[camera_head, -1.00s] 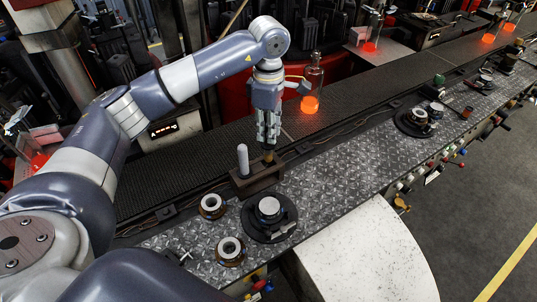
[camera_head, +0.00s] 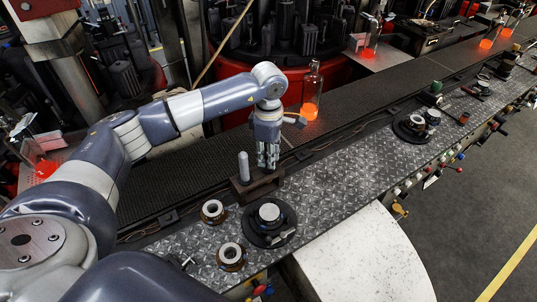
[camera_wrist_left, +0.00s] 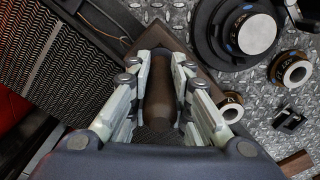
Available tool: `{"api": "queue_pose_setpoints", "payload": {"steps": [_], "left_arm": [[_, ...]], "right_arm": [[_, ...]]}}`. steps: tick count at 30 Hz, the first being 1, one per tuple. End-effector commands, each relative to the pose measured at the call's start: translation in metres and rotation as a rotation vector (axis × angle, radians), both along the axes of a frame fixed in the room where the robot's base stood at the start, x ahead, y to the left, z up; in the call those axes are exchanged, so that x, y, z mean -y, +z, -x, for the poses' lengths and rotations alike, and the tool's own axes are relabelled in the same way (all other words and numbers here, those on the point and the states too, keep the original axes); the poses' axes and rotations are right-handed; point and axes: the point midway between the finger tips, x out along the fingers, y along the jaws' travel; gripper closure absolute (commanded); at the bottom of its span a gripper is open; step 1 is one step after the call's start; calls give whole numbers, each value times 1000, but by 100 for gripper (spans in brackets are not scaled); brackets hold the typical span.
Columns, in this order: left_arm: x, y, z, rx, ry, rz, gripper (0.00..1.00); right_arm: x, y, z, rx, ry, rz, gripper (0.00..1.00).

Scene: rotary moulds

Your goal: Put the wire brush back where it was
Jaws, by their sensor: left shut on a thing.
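My left gripper (camera_head: 268,164) points down at the right end of the brown wooden holder (camera_head: 245,187) on the metal plate. It is shut on the wire brush, whose dark brown handle (camera_wrist_left: 160,92) lies between the fingers in the left wrist view. In the head view the fingers hide the brush, and I cannot tell how deep it sits in the holder. A pale grey rod (camera_head: 243,167) stands upright at the holder's left end. My right gripper is not in view.
Two ring-shaped mould parts (camera_head: 213,211) and a black round mould with a pale top (camera_head: 269,213) stand in front of the holder. A dark conveyor (camera_head: 200,150) runs behind it, with a glowing bottle (camera_head: 311,92) at its far side.

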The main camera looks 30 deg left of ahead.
Motion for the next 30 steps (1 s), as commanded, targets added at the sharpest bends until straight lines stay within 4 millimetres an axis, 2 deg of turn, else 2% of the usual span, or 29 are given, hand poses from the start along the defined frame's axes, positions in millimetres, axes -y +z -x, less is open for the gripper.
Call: {"api": "queue_pose_setpoints", "payload": {"steps": [2, 3, 5, 15, 20, 21, 23, 30], "left_arm": [[0, -4, 0, 1, 0, 0, 100], [0, -2, 0, 1, 0, 0, 75], [0, -2, 0, 1, 0, 0, 62], [0, -1, 0, 0, 0, 0, 62], [0, 9, 0, 0, 0, 0, 62], [0, 11, -1, 4, 0, 0, 62], [0, 21, -2, 8, 0, 1, 62], [0, 76, -2, 8, 0, 1, 62]], "right_arm": [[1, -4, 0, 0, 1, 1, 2], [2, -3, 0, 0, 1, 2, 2], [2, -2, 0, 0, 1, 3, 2], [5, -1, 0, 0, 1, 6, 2], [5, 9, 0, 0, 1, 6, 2], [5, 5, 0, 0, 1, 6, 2], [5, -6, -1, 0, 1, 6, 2], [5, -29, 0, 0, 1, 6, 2]]}}
